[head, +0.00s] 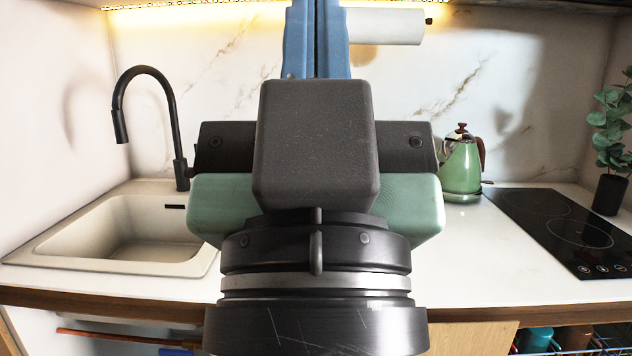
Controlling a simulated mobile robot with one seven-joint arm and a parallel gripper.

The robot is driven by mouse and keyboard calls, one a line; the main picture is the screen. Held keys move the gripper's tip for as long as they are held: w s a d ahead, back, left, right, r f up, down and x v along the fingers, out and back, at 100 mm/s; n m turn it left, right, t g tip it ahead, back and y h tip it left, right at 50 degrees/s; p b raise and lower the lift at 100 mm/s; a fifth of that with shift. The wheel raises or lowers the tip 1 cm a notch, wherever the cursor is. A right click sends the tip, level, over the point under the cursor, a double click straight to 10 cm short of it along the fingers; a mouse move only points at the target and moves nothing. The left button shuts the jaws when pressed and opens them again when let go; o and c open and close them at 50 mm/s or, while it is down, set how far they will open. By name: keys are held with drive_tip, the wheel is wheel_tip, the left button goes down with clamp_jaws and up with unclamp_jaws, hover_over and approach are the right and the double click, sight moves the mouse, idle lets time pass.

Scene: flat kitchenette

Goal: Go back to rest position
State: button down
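My gripper (316,40) is in the middle of the head view, raised in front of the counter and pointing away from me toward the back wall. Its two blue fingers lie side by side with only a thin seam between them, so it looks shut. I see nothing held between them. The fingertips run out of the top of the picture. The dark wrist and pale green housing of my arm hide the middle of the counter.
A beige sink (130,235) with a black faucet (150,75) is at left. A green kettle (461,168), a black cooktop (560,225) and a potted plant (609,194) are at right. A white roll (385,26) hangs behind. Cups (574,338) show below the counter (490,262).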

wheel_tip(320, 180, up, 19)
drive_tip(key=p, duration=1.6)
drive_tip(key=shift+f, duration=0.15)
